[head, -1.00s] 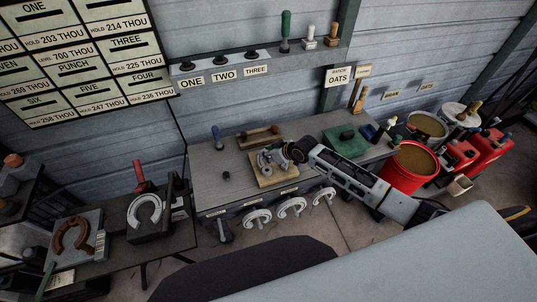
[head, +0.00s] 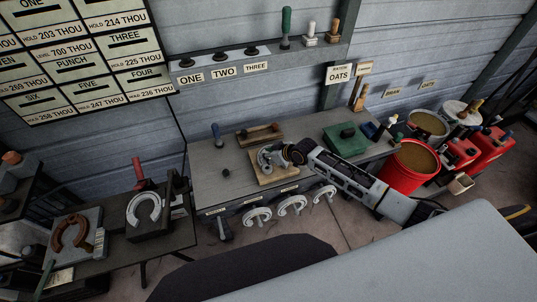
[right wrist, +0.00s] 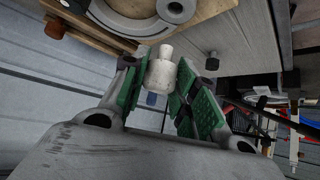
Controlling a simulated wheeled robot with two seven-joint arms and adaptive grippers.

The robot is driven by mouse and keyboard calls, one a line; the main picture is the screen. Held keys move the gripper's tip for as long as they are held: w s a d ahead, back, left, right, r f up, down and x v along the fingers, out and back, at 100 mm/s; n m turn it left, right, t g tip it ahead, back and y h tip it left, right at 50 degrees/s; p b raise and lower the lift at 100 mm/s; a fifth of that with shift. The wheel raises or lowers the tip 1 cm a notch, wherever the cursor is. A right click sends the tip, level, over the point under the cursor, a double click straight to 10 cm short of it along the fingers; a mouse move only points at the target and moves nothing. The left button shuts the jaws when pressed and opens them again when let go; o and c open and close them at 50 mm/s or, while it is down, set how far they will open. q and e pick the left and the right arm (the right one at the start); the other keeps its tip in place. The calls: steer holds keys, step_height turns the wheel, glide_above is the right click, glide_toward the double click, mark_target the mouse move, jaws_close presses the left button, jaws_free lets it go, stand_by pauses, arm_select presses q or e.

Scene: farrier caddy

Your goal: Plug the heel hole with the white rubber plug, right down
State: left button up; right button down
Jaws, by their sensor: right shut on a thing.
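The white rubber plug (right wrist: 160,76) is between the green-padded fingers of my right gripper (right wrist: 157,66) in the right wrist view, its narrower knob end standing out past the fingertips. A grey curved piece with a round, holed end (right wrist: 175,8) lies on a wooden board (right wrist: 214,9) at the top of that view. The plug is apart from that hole in the picture; the gap in depth is hard to judge. In the head view my right gripper (head: 270,157) is over the wooden board (head: 290,173) on the bench and hides part of it. My left gripper is not in view.
The grey bench (head: 212,188) also carries a wooden tray (head: 259,134), a blue-handled tool (head: 217,136), a small dark knob (head: 226,171) and a green box (head: 345,140). Horseshoes (head: 292,205) hang along its front. A red bucket (head: 408,170) stands at right.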

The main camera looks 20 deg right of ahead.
steer(key=shift+f+b, duration=1.2)
steer(key=shift+f, duration=1.1)
steer(key=shift+f+b, duration=0.5)
steer(key=shift+f, duration=0.3)
steer(key=shift+s+f, duration=0.1)
steer(key=shift+f, duration=0.05)
steer(key=shift+r+p, duration=0.2)
steer(key=shift+p, duration=0.1)
steer(key=shift+r, duration=0.1)
steer(key=shift+r+p, duration=0.4)
steer(key=shift+f+b, duration=0.4)
steer(key=shift+f, duration=0.15)
stand_by(0.5)
steer(key=shift+f, duration=0.2)
stand_by(0.4)
